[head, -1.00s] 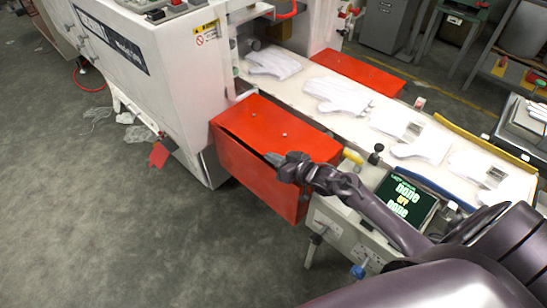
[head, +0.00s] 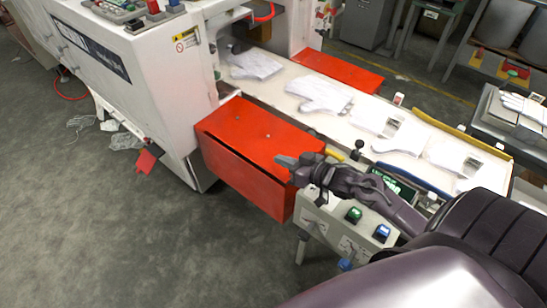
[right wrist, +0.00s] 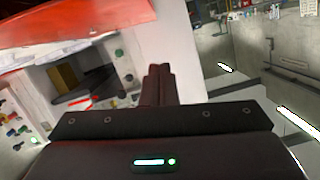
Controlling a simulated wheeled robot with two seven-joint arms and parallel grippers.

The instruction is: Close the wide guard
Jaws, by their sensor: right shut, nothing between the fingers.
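A large red guard (head: 255,130) with a flat top and a red front face sits at the near side of the white conveyor, against the white machine. A dark slit runs along its front below the top edge. A second, flatter red guard (head: 338,70) lies across the belt, on the far side. My right gripper (head: 280,160) is shut and empty at the near guard's right part, by its front edge; I cannot tell whether it touches. In the right wrist view, its fingers (right wrist: 158,85) are together, with a red panel (right wrist: 70,20) at upper left. My left gripper is not in view.
White gloves (head: 322,95) lie along the belt. A control box with a green button (head: 353,215), a blue button (head: 381,231) and a partly hidden screen stands right of the near guard. A black knob (head: 358,146) stands by the belt. The grey floor at left is open.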

